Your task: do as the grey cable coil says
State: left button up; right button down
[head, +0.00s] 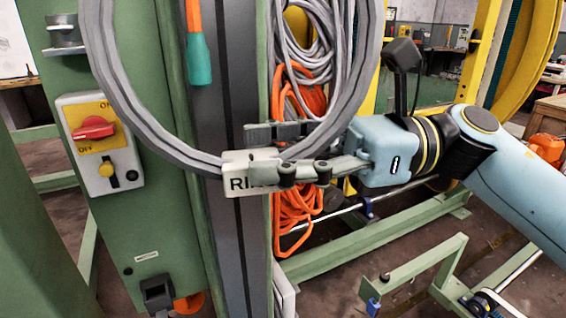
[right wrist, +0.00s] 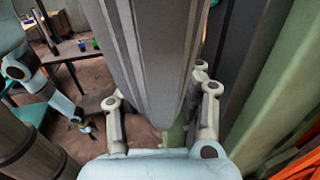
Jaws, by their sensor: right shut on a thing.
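The grey cable coil (head: 118,100) hangs as a large loop in front of the green machine column in the head view, its top cut off by the frame. My right gripper (head: 268,152) reaches in from the right and is shut on the coil's bottom by the tag. In the right wrist view the grey coil (right wrist: 150,70) runs between the two fingers. My left gripper is out of the head view; a small blurred arm end at the left of the wrist view may be it.
A switch box (head: 98,140) with a red handle is on the green column. An orange cable with a teal end (head: 199,60) hangs beside it. Grey and orange cable bundles (head: 298,215) hang behind the coil. Green rails and yellow frames stand at the right.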

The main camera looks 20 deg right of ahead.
jog(key=w, duration=0.1)
jog(key=w+b, duration=0.1)
jog(key=w, duration=0.1)
jog(key=shift+a+f+b, duration=0.1)
jog(key=shift+f+b, duration=0.2)
jog(key=shift+w+b, duration=0.15)
jog(key=shift+b, duration=0.2)
dwell(0.5)
jog(key=c, duration=0.8)
grip_release()
jog(key=shift+o, duration=0.2)
jog(key=shift+f, duration=0.15)
